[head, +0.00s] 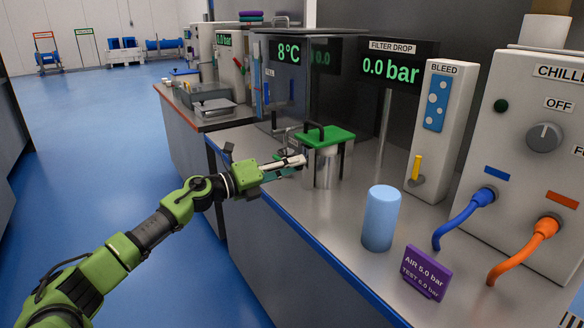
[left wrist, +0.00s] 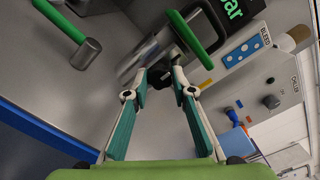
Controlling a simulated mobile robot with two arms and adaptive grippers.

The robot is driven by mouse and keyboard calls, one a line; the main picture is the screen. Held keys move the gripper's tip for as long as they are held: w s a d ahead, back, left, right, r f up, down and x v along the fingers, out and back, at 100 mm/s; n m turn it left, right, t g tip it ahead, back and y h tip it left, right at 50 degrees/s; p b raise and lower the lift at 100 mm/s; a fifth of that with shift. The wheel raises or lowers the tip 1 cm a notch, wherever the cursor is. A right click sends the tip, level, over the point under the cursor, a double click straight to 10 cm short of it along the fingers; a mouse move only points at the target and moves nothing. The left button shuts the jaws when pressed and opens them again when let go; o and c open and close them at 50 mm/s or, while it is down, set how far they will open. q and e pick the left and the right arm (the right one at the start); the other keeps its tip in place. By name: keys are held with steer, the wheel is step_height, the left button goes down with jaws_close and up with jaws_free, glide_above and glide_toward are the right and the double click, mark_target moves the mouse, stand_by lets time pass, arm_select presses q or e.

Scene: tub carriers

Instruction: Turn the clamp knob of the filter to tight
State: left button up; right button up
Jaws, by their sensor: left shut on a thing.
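The filter (head: 327,170) is a metal canister under a green lid with a black handle, on the steel bench. My left gripper (head: 302,161) reaches it from the left, at the side of the canister below the lid. In the left wrist view, my left gripper (left wrist: 163,77) has its fingertips close together on a small dark knob (left wrist: 184,91) beside the canister. It looks like the clamp knob, and the fingers are shut on it. Its marks and turn position cannot be made out. The green lid (left wrist: 207,58) shows just beyond it. My right gripper is not in view.
A light blue cylinder (head: 381,218) and a purple sign (head: 427,272) stand on the bench to the right. The bleed unit (head: 437,130) and chiller (head: 535,150) with blue and orange hoses are behind. The blue floor at left is clear.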

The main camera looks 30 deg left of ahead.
arm_select(q)
steer(key=shift+f, duration=0.15)
steer(key=o, duration=1.1)
steer(key=shift+s+a, duration=0.2)
steer(key=shift+s, duration=0.25)
steer(key=v, duration=1.1)
